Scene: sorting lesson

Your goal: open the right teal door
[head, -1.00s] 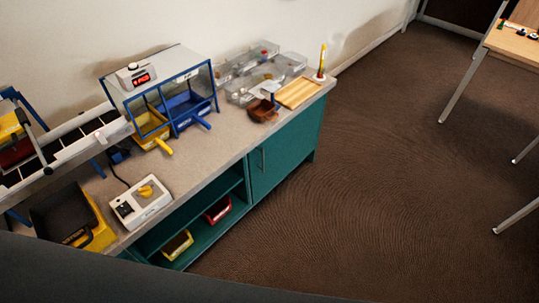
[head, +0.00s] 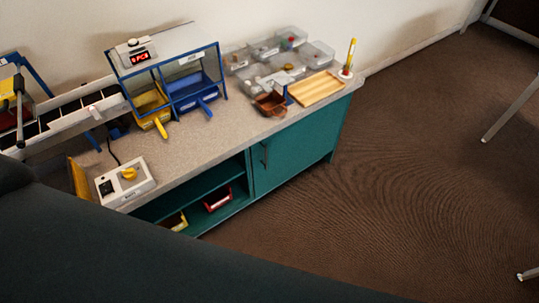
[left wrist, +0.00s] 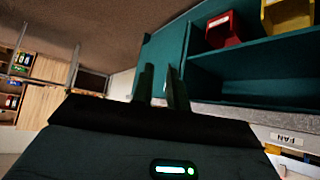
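The right teal door (head: 300,148) is shut at the right end of the cabinet under the counter. Its dark upright handle (head: 265,153) is near the door's left edge. In the left wrist view, which is turned over, the teal door (left wrist: 168,45) lies beyond my left gripper (left wrist: 162,88). The two dark fingers are apart with nothing between them. I cannot tell how far they are from the door, and the handle is not clear there. My left gripper is out of the head view; my right gripper is in neither view.
Left of the door is an open shelf with a red bin (head: 217,199) and a yellow bin (head: 175,221). The counter (head: 225,132) holds a control box (head: 126,182), clear trays (head: 275,70) and a wooden tray (head: 318,89). The brown floor (head: 400,180) right of the cabinet is clear.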

